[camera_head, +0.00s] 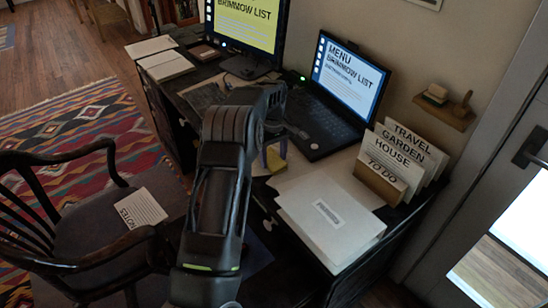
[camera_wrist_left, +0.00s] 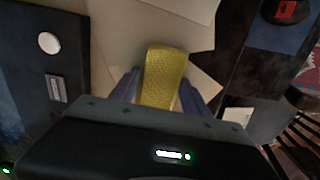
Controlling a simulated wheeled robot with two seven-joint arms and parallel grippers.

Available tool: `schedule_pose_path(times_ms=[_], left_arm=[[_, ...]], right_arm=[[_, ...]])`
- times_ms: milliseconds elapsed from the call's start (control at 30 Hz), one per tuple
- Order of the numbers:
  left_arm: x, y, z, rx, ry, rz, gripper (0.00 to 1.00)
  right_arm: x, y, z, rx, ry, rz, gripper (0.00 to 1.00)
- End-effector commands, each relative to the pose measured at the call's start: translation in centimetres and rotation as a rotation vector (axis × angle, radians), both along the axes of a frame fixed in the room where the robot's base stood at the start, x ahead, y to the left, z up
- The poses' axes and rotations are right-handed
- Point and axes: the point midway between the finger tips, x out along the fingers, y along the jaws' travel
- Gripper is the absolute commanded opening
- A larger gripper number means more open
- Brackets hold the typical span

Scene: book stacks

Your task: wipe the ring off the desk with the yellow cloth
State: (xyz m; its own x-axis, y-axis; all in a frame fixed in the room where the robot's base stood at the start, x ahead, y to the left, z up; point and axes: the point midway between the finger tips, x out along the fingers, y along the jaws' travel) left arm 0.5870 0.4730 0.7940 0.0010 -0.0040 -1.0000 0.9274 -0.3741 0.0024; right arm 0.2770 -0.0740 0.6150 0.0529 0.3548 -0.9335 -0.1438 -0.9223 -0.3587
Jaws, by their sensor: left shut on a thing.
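My left gripper (camera_head: 273,158) comes down over the desk, in front of the open laptop, and is shut on the yellow cloth (camera_head: 277,154). In the left wrist view the cloth (camera_wrist_left: 163,77) is a ribbed yellow strip between the two bluish fingers, over pale papers. I cannot tell whether it touches them. The dark desk (camera_head: 325,248) is largely covered by things and partly hidden by my left arm. I cannot make out the ring in either view. My right gripper is not in view.
The laptop (camera_head: 345,85) stands behind the gripper, with a monitor (camera_head: 247,27) to its left. A pale labelled folder (camera_head: 330,215) and a card holder (camera_head: 381,183) are to the right. A wooden chair (camera_head: 75,205) with a notes sheet stands left of the desk.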

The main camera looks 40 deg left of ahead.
Motion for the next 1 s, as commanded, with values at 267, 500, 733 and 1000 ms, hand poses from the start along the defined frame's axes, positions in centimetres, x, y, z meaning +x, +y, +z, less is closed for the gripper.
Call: schedule_pose_path(times_ms=[267, 500, 733, 1000], left_arm=[[1.4, -0.5, -0.3, 0.000, -0.001, -0.001, 0.23], [1.7, -0.6, -0.4, -0.002, -0.001, -0.001, 0.23], [1.6, -1.1, -0.4, -0.004, 0.000, -0.003, 0.23], [0.9, -3.4, -0.3, -0.006, 0.002, -0.005, 0.23]], right_arm=[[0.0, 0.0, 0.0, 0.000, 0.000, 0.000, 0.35], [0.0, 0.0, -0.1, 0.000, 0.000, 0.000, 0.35], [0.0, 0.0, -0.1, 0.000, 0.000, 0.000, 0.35], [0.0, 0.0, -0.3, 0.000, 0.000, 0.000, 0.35]])
